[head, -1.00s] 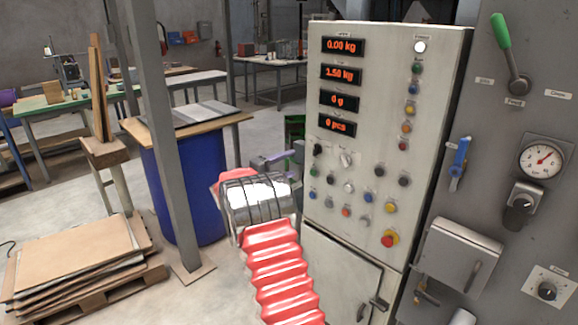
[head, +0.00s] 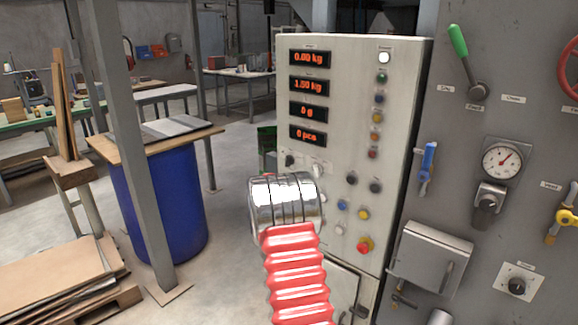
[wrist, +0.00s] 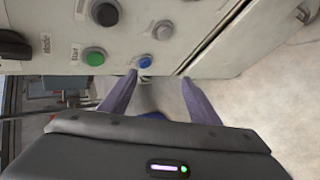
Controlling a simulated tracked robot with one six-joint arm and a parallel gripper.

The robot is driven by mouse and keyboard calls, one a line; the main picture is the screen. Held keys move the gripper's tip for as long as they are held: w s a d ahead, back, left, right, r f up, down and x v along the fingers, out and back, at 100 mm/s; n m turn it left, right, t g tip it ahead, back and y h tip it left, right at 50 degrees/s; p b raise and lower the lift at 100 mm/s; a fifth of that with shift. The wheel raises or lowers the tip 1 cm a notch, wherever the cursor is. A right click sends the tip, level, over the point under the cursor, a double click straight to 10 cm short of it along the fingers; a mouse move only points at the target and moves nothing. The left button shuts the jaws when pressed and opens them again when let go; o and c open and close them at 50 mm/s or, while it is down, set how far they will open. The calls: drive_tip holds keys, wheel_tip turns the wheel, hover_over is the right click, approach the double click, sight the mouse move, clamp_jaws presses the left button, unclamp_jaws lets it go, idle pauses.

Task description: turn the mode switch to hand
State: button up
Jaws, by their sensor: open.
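The mode switch (head: 290,160) is a small black knob at the upper left of the control group on the pale cabinet, below the displays. In the wrist view the black knob (wrist: 14,44) is cut by the left edge, with a "Mode" label beside it. How it is turned is too small to tell. My gripper (wrist: 158,78) is open and empty, its two purple fingers pointing at the cabinet's lower edge in that view, near a blue button (wrist: 146,61) and apart from the knob. In the head view my own arm hides the fingers.
A red emergency button (head: 364,246) is low on the cabinet. A blue drum (head: 160,200) and grey post (head: 137,150) stand left, with open floor between drum and cabinet.

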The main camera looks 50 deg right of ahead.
drive_tip(key=f+n+t+y, duration=0.1)
drive_tip(key=y, duration=0.1)
drive_tip(key=n+t+y, duration=0.1)
drive_tip(key=n+t, duration=0.5)
drive_tip(key=t, duration=0.6)
approach(287, 163)
drive_tip(key=v, duration=0.5)
drive_tip(key=shift+s+d+r, duration=0.1)
drive_tip(key=shift+s+r, duration=0.05)
drive_tip(key=shift+r, duration=0.2)
drive_tip(key=x, duration=1.3)
drive_tip(key=shift+w+f, duration=0.25)
drive_tip(key=shift+w, duration=0.2)
drive_tip(key=shift+g, duration=0.3)
drive_tip(key=c, duration=1.1)
